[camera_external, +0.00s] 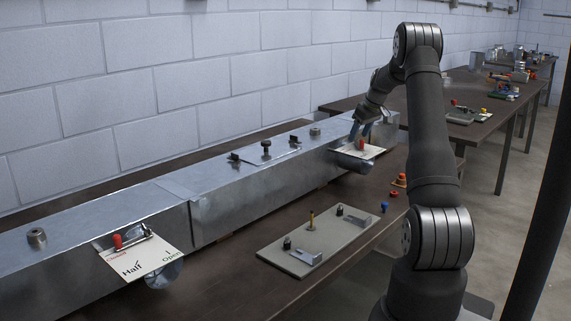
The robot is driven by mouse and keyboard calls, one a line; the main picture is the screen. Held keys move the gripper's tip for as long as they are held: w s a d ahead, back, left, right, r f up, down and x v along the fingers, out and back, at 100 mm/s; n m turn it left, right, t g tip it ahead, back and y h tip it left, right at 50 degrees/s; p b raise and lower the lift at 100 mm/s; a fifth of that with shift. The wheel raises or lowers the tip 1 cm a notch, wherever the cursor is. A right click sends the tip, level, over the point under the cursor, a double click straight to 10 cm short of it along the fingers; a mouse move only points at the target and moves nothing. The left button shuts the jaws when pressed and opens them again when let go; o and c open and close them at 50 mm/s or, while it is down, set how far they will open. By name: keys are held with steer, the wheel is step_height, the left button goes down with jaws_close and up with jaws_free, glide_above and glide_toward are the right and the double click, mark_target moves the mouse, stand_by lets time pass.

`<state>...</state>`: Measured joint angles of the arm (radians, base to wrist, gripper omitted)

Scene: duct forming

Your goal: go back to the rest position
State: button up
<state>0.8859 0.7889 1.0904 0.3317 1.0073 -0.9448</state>
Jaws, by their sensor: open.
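My gripper (362,130) is at the end of my dark arm, which reaches over the table from the right. It is open and sits just above a white plate (358,150) with a red-knobbed lever (361,144) on the far part of the metal duct (255,190). I cannot tell whether the fingers touch the lever or the plate. A nearer white plate (150,262), marked "Half" and "Open", has a red-knobbed lever (118,240) on the duct's front left.
A grey board (290,255) with small fittings lies on the dark table in front of the duct. Small red, orange and blue parts (384,207) lie by the table edge. More tables with tools stand at the back right. A dark post (545,190) is at the far right.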

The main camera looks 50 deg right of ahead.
steer(key=d+v, duration=0.1)
steer(key=v, duration=1.7)
steer(key=x, duration=1.2)
steer(key=a+x, duration=0.1)
steer(key=x, duration=0.4)
steer(key=shift+w+f, duration=0.15)
steer(key=shift+f, duration=0.25)
steer(key=shift+w+f, duration=0.1)
steer(key=shift+a+m, duration=0.1)
steer(key=shift+m, duration=0.4)
steer(key=m+h, duration=0.1)
steer(key=m, duration=0.1)
steer(key=m+g+h, duration=0.1)
steer(key=m, duration=0.2)
steer(key=shift+a, duration=0.25)
steer(key=v, duration=1.6)
steer(key=shift+r, duration=0.2)
steer(key=shift+a, duration=0.15)
